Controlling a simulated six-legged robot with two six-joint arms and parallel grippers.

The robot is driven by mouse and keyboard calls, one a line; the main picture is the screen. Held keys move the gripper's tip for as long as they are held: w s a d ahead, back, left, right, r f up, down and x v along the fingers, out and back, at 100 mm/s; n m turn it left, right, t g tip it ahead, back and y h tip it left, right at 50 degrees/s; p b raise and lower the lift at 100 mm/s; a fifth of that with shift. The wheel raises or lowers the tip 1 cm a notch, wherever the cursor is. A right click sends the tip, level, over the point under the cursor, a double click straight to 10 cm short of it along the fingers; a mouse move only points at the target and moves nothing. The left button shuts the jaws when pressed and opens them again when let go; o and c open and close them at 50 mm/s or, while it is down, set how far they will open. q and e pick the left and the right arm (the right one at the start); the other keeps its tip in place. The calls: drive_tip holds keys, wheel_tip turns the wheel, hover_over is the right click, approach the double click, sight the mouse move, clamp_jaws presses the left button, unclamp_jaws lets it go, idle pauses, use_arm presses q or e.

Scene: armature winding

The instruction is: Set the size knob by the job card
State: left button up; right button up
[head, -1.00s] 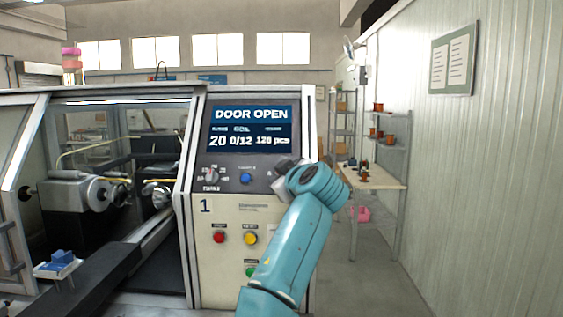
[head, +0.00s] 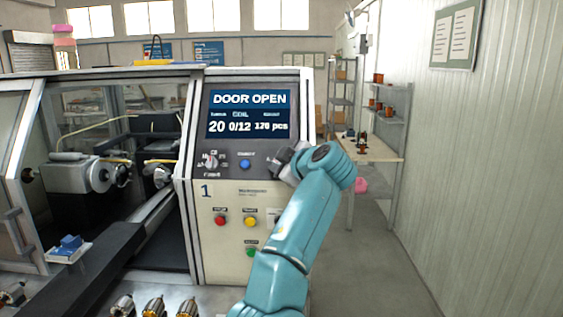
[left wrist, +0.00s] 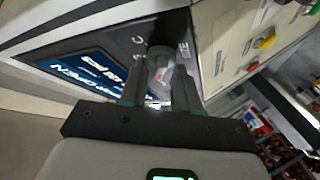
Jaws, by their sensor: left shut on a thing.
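My left gripper (head: 282,162) is at the right side of the machine's control panel (head: 257,180). In the left wrist view its fingers (left wrist: 160,92) are shut around a grey knob (left wrist: 161,70), with a small red mark on it. Letters are printed beside this knob, one looking like C. In the head view the gripper and wrist hide the knob, so its setting cannot be read there. Another dial (head: 211,160) sits at the panel's left, uncovered. The screen (head: 248,114) reads DOOR OPEN, 20, 0/12 and 120 pcs. I cannot pick out the job card. My right gripper is not in view.
A blue button (head: 245,164) is left of my gripper; red (head: 221,220), yellow (head: 250,222) and green (head: 252,251) buttons are below. The machine's open bay (head: 160,230) is at left. Armatures (head: 154,307) lie at the bottom edge. The aisle at right is clear.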

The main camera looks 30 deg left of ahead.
use_arm(q)
drive_tip(key=shift+w+f, duration=0.1)
drive_tip(key=shift+f, duration=0.15)
drive_tip(key=o, duration=0.7)
drive_tip(key=shift+w, duration=0.15)
drive_tip(key=shift+r, duration=0.1)
drive_tip(key=b+v, duration=0.4)
drive_tip(key=v, duration=1.2)
drive_tip(key=shift+s, duration=0.2)
drive_tip(key=shift+w+d, duration=0.1)
